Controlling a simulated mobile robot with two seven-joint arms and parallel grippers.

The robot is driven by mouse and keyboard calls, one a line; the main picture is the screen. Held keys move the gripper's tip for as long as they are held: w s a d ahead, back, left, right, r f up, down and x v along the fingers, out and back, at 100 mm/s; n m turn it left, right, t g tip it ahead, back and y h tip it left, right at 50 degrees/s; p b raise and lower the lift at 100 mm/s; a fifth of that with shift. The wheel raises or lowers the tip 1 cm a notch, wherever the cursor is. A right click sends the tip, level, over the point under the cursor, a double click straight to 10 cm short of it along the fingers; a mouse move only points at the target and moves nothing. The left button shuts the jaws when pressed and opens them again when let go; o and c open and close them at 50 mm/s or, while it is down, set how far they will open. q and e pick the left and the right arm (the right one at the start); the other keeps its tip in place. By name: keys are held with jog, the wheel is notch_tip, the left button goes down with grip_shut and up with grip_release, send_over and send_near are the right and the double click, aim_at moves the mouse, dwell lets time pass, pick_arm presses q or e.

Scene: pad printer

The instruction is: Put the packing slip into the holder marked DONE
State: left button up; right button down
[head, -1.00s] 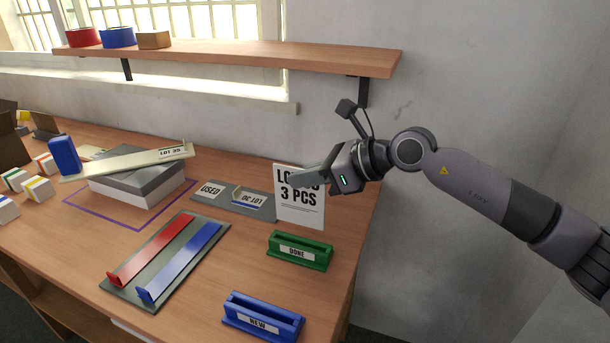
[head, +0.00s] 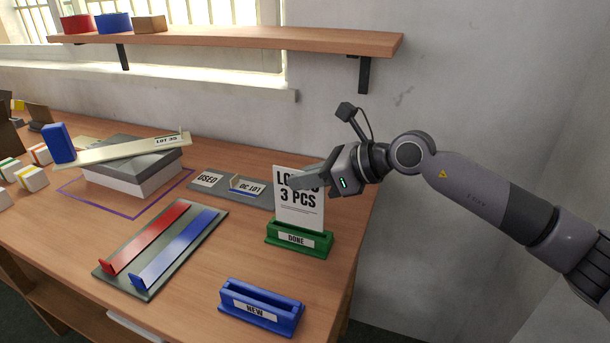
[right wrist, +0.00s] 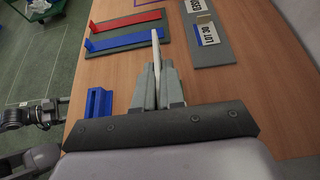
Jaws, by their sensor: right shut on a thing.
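The packing slip is a white card (head: 299,213) reading "3 PCS", upright in the head view. My right gripper (head: 302,184) is shut on its upper part and covers some of the print. The slip's lower edge meets the top of the green DONE holder (head: 299,241); how deep it sits in the slot I cannot tell. In the right wrist view the slip (right wrist: 155,45) shows edge-on between the fingers (right wrist: 157,75), and the green holder is hidden. Part of my left arm shows at the left there; its jaws are unclear.
A blue NEW holder (head: 261,308) stands nearer the front edge. A grey plate (head: 155,262) with red and blue strips lies to the left. Behind the slip is a grey plate marked USED (head: 262,200). A wooden shelf (head: 250,40) hangs above.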

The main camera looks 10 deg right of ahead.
aim_at(305, 227)
jog(key=shift+f, duration=0.1)
dwell(0.3)
jog(key=shift+f+b, duration=1.35)
jog(key=shift+f, duration=0.3)
jog(key=c, duration=1.2)
grip_release()
jog(key=shift+o, duration=0.2)
jog(key=shift+r, duration=0.1)
